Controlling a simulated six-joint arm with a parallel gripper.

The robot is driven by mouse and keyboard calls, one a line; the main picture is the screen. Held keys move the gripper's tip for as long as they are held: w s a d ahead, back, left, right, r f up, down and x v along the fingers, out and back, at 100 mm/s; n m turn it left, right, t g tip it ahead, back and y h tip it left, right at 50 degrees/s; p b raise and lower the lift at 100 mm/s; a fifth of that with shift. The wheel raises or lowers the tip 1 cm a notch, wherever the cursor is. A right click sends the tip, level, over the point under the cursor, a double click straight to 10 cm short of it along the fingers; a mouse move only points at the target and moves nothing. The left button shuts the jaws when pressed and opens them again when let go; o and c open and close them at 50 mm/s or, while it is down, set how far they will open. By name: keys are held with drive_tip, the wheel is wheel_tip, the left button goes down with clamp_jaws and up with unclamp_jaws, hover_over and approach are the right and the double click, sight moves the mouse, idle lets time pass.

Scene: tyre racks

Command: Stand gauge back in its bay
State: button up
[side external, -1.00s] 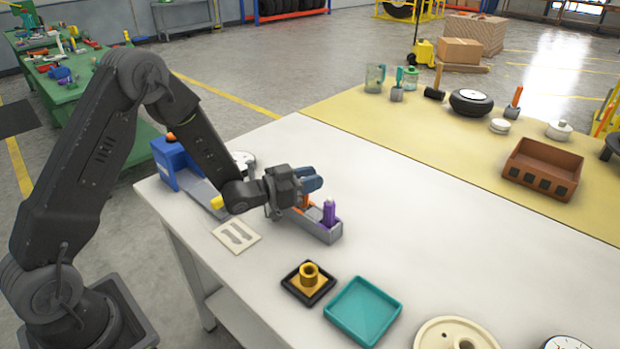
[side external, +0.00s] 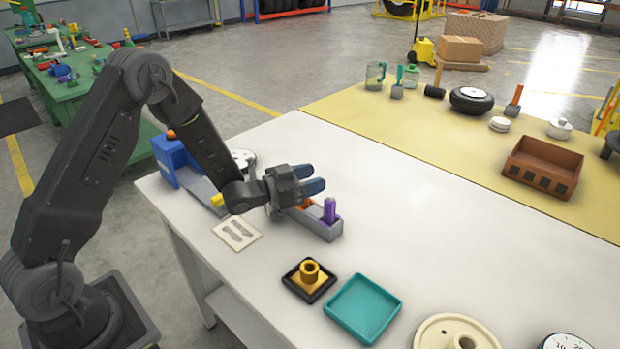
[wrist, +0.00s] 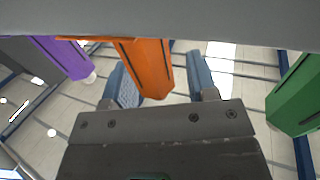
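The grey rack (side external: 322,232) stands on the white table, with coloured gauges upright in its bays. The orange gauge (wrist: 147,68) stands in a middle bay between the purple gauge (wrist: 66,57) and the green gauge (wrist: 297,95). In the side view a little of the orange gauge (side external: 304,203) shows below my gripper (side external: 314,178); the purple gauge (side external: 330,210) is at the rack's near end. The green one is hidden there. My gripper is open, its blue fingers on either side of the orange gauge, with a gap at the right finger in the wrist view.
A cream plate with cutouts (side external: 237,234) lies beside the rack. A black-and-yellow socket block (side external: 308,278) and a teal tray (side external: 363,308) are nearer. A blue box (side external: 173,162) stands behind my wrist. The table right of the rack is clear.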

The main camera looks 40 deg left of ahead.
drive_tip(key=shift+f, duration=0.25)
drive_tip(key=r+v, duration=0.1)
drive_tip(key=v, duration=1.1)
wheel_tip(320, 180, up, 10)
drive_tip(key=s+n+g+y, duration=0.1)
drive_tip(key=n+g+y, duration=0.1)
drive_tip(key=g+y, duration=0.45)
drive_tip(key=s+d+r+n+g, duration=0.1)
drive_tip(key=s+d+r+g, duration=0.1)
drive_tip(key=s, duration=0.7)
drive_tip(key=s+d+r+n+g, duration=0.1)
drive_tip(key=s+d+r+g, duration=0.1)
drive_tip(key=s, duration=0.8)
drive_tip(key=shift+d+r, duration=0.5)
drive_tip(key=shift+d, duration=0.35)
